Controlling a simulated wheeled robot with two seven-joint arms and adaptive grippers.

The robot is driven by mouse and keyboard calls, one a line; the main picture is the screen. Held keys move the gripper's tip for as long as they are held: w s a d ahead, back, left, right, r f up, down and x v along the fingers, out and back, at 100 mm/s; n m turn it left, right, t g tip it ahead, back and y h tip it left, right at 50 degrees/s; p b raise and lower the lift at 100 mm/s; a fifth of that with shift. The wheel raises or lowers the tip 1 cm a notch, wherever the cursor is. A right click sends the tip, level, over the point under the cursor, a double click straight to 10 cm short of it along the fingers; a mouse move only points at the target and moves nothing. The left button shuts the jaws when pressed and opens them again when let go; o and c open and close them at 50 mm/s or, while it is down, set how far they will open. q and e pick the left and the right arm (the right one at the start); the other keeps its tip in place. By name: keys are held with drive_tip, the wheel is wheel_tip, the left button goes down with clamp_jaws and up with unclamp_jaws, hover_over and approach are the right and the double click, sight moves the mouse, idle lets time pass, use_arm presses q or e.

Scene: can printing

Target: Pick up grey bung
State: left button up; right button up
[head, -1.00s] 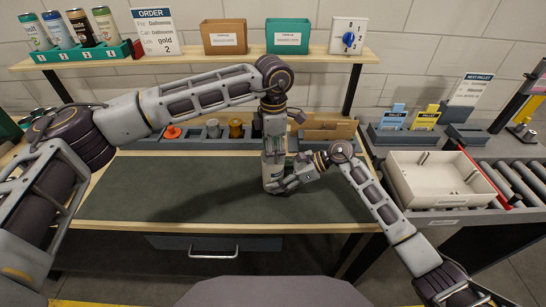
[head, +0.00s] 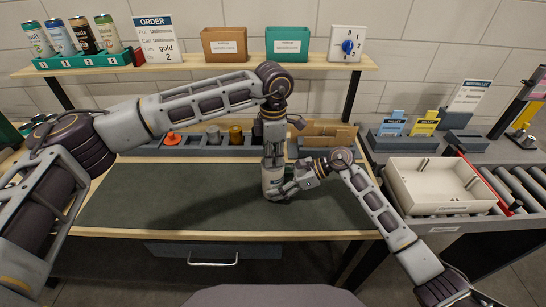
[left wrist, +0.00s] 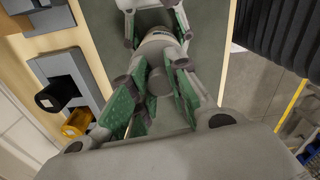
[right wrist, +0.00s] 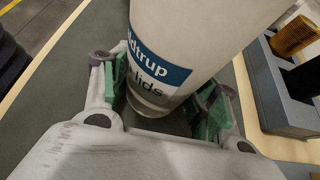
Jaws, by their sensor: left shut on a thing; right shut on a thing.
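A white tube (head: 271,182) with a blue label stands on the dark mat. The right wrist view shows the tube (right wrist: 190,35) up close, with "lids" on its label. My right gripper (head: 288,188) is shut on the tube from the right side. My left gripper (head: 273,160) reaches down over the tube's top end. In the left wrist view its green pads are shut on a narrow grey piece, the grey bung (left wrist: 157,82), at that end. The pads partly hide the bung, and I cannot tell whether it is still seated in the tube.
A grey rack (head: 215,150) behind the mat holds an orange piece (head: 172,139), a grey one, a gold one (head: 235,134) and a black one. A cream box (head: 440,190) stands on the right. The left part of the mat (head: 165,195) is clear.

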use_arm(q)
wheel_tip(320, 180, up, 10)
drive_tip(key=shift+f, duration=0.1)
idle(0.4)
use_arm(e)
drive_tip(key=o, duration=0.9)
drive_tip(key=shift+c, duration=0.2)
drive_tip(key=shift+v, duration=5.95)
use_arm(q)
drive_tip(key=shift+f, duration=0.1)
use_arm(e)
drive_tip(key=shift+s+f, duration=0.1)
